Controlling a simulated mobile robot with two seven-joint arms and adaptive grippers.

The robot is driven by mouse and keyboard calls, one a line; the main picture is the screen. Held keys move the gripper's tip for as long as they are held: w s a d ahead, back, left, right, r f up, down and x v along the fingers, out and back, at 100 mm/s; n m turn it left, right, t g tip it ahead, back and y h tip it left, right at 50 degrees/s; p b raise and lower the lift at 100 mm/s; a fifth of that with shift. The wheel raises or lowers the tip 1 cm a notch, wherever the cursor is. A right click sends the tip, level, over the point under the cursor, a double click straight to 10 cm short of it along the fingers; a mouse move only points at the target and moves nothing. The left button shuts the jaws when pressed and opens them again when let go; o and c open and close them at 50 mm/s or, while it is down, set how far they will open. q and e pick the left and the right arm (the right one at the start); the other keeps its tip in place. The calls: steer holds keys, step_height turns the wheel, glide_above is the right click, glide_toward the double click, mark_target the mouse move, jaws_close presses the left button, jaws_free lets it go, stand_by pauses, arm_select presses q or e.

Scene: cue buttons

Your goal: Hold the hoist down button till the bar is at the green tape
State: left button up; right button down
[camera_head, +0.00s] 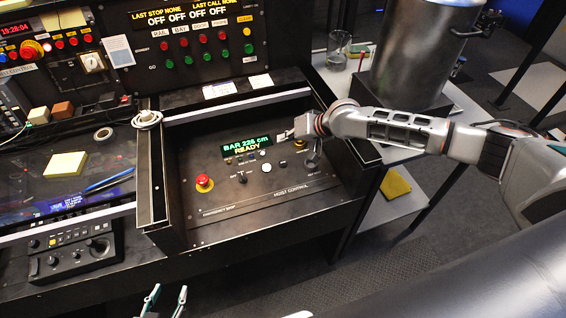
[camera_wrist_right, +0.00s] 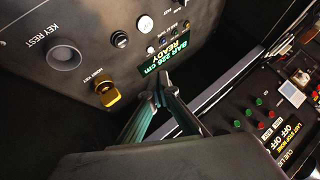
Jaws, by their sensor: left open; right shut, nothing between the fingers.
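The hoist control panel (camera_head: 225,205) has a lit display (camera_head: 246,143) reading "BAR 226 cm READY"; the display also shows in the right wrist view (camera_wrist_right: 165,63). Below it are small buttons, including a white button (camera_head: 266,167); their labels are too small to read, so I cannot tell which is down. My right gripper (camera_head: 284,135) is shut and empty, above the panel's back edge by the display. In the right wrist view its fingertips (camera_wrist_right: 164,84) are beside the display, apart from the buttons. My left gripper (camera_head: 165,299) is open at the bottom edge, off the panel. No bar or green tape shows.
A red emergency stop (camera_head: 204,183) sits at the panel's left. A metal urn (camera_head: 415,50) stands behind my right arm.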

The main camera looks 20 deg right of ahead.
arm_select(q)
steer(key=shift+s+d+f, duration=0.1)
steer(key=shift+s+d, duration=0.05)
steer(key=shift+d, duration=0.05)
arm_select(e)
steer(key=shift+w+d, duration=0.1)
steer(key=shift+d, duration=0.05)
steer(key=b, duration=0.2)
glide_above(285, 163)
step_height(285, 163, down, 6)
steer(key=shift+r, duration=0.15)
steer(key=shift+f+b, duration=0.35)
steer(key=shift+f, duration=1.05)
arm_select(q)
steer(key=shift+w+d+t+h+b, duration=0.3)
steer(key=shift+w+d+h, duration=0.1)
steer(key=shift+w+d, duration=0.55)
arm_select(e)
steer(key=shift+f, duration=0.15)
arm_select(q)
steer(key=shift+s+f, duration=0.15)
steer(key=shift+s, duration=0.15)
